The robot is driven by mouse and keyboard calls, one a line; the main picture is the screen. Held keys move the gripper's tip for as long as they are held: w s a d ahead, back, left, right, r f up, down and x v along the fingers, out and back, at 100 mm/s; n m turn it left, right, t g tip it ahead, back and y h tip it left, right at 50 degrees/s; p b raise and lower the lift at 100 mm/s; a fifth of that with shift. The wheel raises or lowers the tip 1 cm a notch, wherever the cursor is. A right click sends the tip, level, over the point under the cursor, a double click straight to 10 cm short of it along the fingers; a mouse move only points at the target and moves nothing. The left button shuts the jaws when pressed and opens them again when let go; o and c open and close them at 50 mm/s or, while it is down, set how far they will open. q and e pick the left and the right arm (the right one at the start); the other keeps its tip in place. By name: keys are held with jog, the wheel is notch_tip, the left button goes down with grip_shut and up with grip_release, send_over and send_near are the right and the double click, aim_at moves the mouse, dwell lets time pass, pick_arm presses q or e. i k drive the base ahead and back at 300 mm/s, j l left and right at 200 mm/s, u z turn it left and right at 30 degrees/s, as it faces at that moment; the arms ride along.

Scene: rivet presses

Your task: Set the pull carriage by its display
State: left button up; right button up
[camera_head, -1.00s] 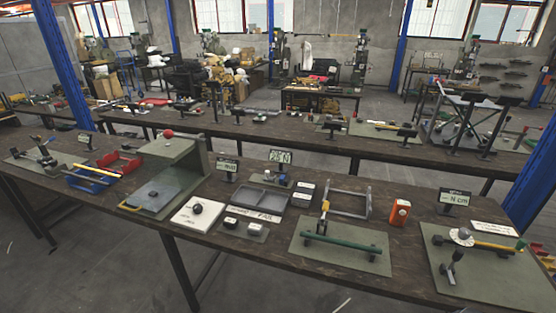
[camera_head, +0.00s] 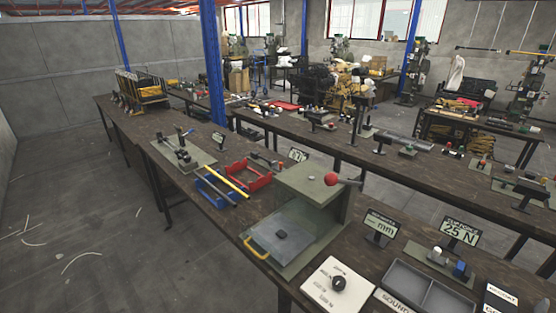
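Neither of my grippers is in view. Which fixture is the pull carriage cannot be told for certain. At the left, a grey-green plate (camera_head: 184,152) carries dark metal rails and posts, with a small display (camera_head: 218,139) behind it; its reading is too small to make out. At the lower right, a display reading 25 N (camera_head: 460,233) stands behind a small fixture (camera_head: 438,254) with a white and a blue part. Left of it stands a display reading mm (camera_head: 380,226); any digits are unclear.
A green press housing (camera_head: 312,195) with a red ball knob and yellow-handled tray (camera_head: 262,252) stands mid-bench. Beside it are blue (camera_head: 212,192) and red (camera_head: 250,178) bins. A white board (camera_head: 325,290) and grey sorting tray (camera_head: 425,290) lie in front. Open floor (camera_head: 70,220) is left.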

aim_at(275, 164)
jog(key=i+j, duration=0.1)
jog(key=j, duration=0.3)
jog(key=i+j+z, duration=0.1)
jog(key=j, duration=0.3)
jog(key=i+j, duration=0.15)
jog(key=j, duration=0.25)
jog(key=i+j, duration=0.1)
jog(key=j, duration=0.3)
jog(key=z, duration=0.05)
